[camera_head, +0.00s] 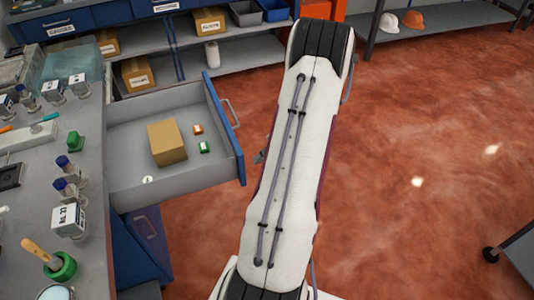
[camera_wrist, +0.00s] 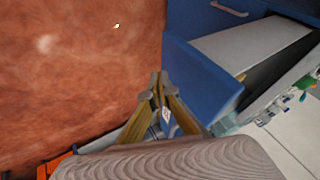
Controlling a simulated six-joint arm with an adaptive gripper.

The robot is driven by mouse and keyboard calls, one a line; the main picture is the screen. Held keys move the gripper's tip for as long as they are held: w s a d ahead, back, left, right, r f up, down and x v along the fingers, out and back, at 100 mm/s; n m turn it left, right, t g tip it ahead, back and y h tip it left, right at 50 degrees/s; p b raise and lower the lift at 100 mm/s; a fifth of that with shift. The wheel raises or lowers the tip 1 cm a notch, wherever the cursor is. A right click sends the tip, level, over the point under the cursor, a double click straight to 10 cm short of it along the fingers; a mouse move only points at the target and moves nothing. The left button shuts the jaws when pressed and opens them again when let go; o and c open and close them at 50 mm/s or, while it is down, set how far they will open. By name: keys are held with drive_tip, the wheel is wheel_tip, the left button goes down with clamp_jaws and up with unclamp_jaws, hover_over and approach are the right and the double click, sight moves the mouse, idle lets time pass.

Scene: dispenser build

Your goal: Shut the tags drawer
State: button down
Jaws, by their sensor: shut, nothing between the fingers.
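A drawer (camera_head: 125,141) with grey inner walls and a blue front (camera_head: 225,128) stands pulled out from the bench, with a metal handle on the front. No label on it is readable. A cardboard box, a small orange piece and a small green piece lie inside. My arm hides most of my gripper in the head view; only a small dark part shows right of the drawer front. In the wrist view my gripper (camera_wrist: 155,88) is shut and empty, its fingertips close beside the blue drawer front (camera_wrist: 200,82). I cannot tell whether they touch.
The bench top (camera_head: 93,155) at left holds bottles, small boxes and a green mortar (camera_head: 61,267). Shelves with cartons and blue bins (camera_head: 274,10) stand behind.

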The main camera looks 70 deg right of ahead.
sight(136, 195)
drive_tip(key=shift+w+a+r, duration=0.1)
drive_tip(key=shift+w+a, duration=1.05)
drive_tip(key=shift+a, duration=0.05)
drive_tip(key=shift+w+a, duration=0.1)
drive_tip(key=w+a, duration=2.9)
drive_tip(key=shift+s+d, duration=1.4)
drive_tip(key=shift+d, duration=0.05)
drive_tip(key=shift+v, duration=5)
drive_tip(key=shift+s, duration=0.1)
